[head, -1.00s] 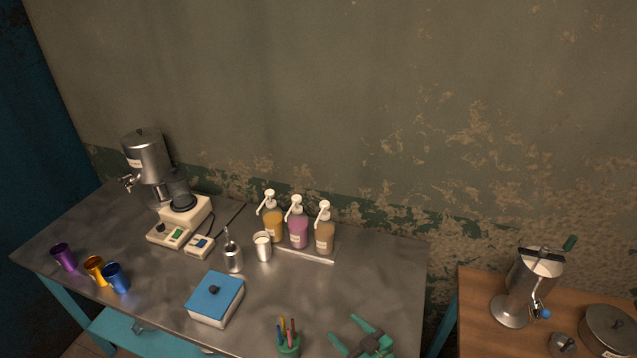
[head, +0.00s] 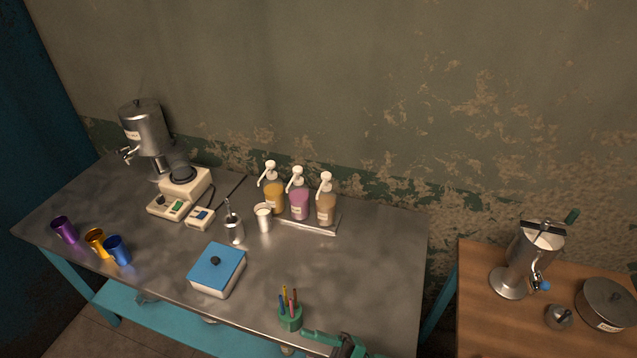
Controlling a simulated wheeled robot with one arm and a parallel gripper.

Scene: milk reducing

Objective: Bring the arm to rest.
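The metal table (head: 350,270) holds a blue-lidded box (head: 217,270), colored cups (head: 116,250), a white cup (head: 263,218), pump bottles (head: 299,200), a cream machine (head: 183,193) and a dispenser (head: 145,135). A wooden table (head: 480,325) with a steel dispenser (head: 524,255) stands right. The metal table's right part is clear.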

